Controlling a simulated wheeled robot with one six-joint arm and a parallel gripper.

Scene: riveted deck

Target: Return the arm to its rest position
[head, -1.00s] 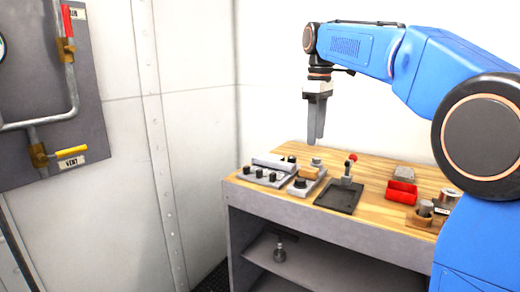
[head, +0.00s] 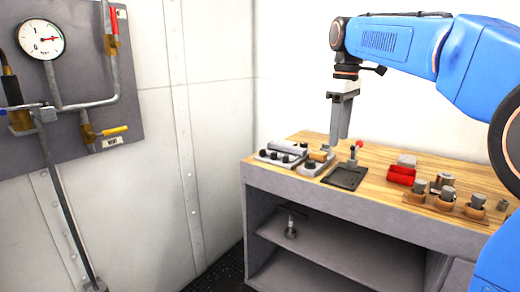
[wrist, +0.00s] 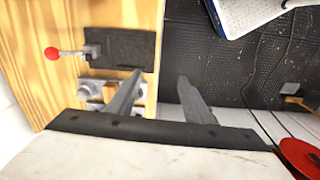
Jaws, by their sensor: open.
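My gripper (head: 340,118) hangs pointing down from my blue arm, above the workbench (head: 300,195) in the head view. Its fingers stand apart with nothing between them, as the wrist view (wrist: 160,95) shows. In the head view the fingertips appear in front of the white wall, just above the back of the bench. The wrist view looks down past the fingers on the bench edge and the dark floor.
The bench holds a black plate (head: 346,177), a red-knobbed lever (head: 353,156), a red bin (head: 401,175), knobbed blocks (head: 280,153) and several cylinders in holders. A gauge panel (head: 75,110) with pipes and valves is on the left wall. Dark floor (wrist: 240,60) lies beside the bench.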

